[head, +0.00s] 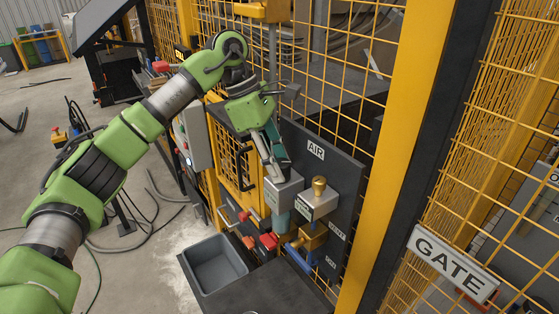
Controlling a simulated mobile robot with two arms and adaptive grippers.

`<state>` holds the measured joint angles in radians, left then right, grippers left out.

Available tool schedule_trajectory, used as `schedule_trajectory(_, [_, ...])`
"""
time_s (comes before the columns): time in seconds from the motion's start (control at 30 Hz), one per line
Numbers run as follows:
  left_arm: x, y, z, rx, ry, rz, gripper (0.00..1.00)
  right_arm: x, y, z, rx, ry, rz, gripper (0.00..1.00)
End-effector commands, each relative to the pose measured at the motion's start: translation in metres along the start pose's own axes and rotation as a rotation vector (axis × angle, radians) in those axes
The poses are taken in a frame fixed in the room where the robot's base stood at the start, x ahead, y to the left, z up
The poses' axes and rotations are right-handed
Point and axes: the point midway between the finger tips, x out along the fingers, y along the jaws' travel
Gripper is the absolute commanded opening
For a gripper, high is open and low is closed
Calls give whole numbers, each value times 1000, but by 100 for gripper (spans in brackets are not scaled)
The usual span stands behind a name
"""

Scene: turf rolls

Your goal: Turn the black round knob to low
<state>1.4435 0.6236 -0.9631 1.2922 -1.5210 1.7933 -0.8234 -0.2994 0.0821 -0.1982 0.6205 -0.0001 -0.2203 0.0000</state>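My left gripper (275,168) points down at the top of a grey box-shaped unit (287,193) on the dark panel marked AIR. Its fingertips are at or just above that unit; I cannot tell if they touch it. How far the fingers are apart is unclear from this angle. I cannot make out a black round knob; the gripper may cover it. A second grey unit (316,203) to the right has a brass-coloured knob (319,186) on top. My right gripper is out of view.
The dark AIR panel (341,190) stands behind the units. Red handles (268,241) and brass and blue fittings (312,237) sit below. A grey bin (216,264) is at lower left. Yellow mesh fencing and a GATE sign (452,262) bound the right.

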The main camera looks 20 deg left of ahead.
Motion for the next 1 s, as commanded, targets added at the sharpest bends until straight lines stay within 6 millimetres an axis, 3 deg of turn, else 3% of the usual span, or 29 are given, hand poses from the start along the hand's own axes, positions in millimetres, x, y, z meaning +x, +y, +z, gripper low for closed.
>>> schedule_trajectory(0.37, [7,0,0,-1,0,0,35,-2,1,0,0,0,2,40])
schedule_trajectory(0.47, [6,0,0,0,0,0,9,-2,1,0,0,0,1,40])
schedule_trajectory(0.5, [6,0,0,0,0,0,6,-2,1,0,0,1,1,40])
schedule_trajectory(1.0, [9,0,-1,-97,0,43,7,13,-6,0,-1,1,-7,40])
